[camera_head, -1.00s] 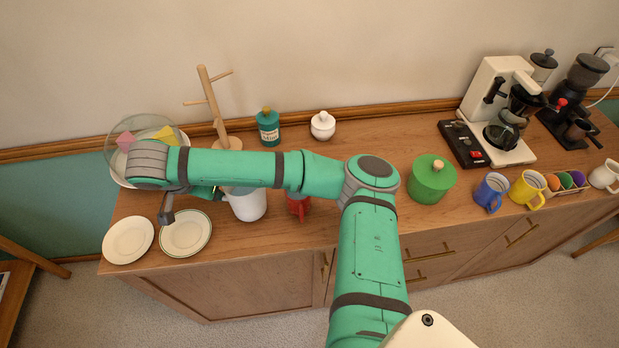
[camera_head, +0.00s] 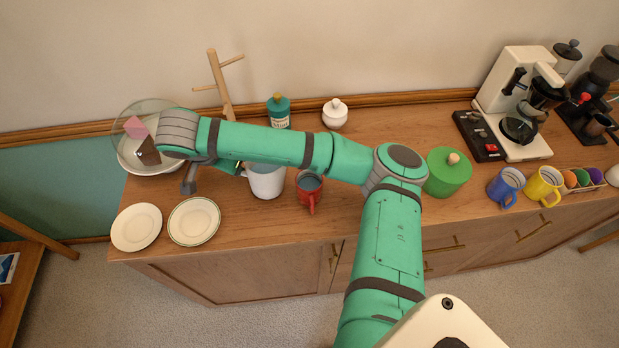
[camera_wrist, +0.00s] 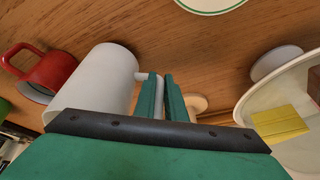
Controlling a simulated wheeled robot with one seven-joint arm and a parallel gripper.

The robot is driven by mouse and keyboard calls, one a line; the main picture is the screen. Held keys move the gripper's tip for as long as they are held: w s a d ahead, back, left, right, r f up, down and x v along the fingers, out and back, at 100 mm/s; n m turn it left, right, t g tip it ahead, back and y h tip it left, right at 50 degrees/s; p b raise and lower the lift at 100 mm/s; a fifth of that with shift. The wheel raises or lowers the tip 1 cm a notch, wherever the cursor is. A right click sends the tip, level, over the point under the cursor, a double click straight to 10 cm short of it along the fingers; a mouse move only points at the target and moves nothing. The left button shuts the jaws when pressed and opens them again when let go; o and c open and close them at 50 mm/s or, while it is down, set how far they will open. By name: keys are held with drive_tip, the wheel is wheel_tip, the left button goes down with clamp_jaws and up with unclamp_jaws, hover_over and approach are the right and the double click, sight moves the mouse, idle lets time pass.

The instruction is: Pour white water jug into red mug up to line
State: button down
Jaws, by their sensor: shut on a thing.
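The white water jug (camera_head: 266,183) is on or just above the wooden counter, under my forearm in the head view. It looks about upright; I cannot tell whether its base touches the wood. My gripper (camera_wrist: 161,84) is shut on the jug's handle, on the side away from the mug. The wrist view shows the jug's white body (camera_wrist: 96,82) beside the fingers. The red mug (camera_head: 309,190) stands upright just right of the jug, its handle toward the counter's front. The mug also shows in the wrist view (camera_wrist: 50,72). Its fill line is not visible.
Two plates (camera_head: 136,227) lie at the counter's front left. A green pot (camera_head: 449,177), blue mug (camera_head: 506,187) and yellow mug (camera_head: 542,188) stand to the right.

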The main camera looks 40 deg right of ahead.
drive_tip(key=shift+s+d+r+t+y, duration=0.15)
drive_tip(key=shift+r+t+y, duration=0.15)
drive_tip(key=shift+r, duration=0.15)
drive_tip(key=shift+s+d+r+t+y, duration=0.1)
drive_tip(key=shift+s+r+t+y, duration=0.15)
drive_tip(key=shift+r, duration=0.2)
drive_tip(key=s+d+r+m+t+y, duration=0.1)
drive_tip(key=s+d+r+t+y, duration=0.1)
drive_tip(key=r+t, duration=0.1)
drive_tip(key=s+d+r+m+t+y+p, duration=0.1)
drive_tip(key=s+d+r+t+y, duration=0.1)
drive_tip(key=r, duration=0.4)
drive_tip(key=shift+s+r+t, duration=0.2)
drive_tip(key=shift+r+t, duration=0.05)
drive_tip(key=shift+t, duration=0.2)
drive_tip(key=shift+s+r+y, duration=0.1)
drive_tip(key=shift+r+y, duration=0.1)
drive_tip(key=shift+y, duration=0.05)
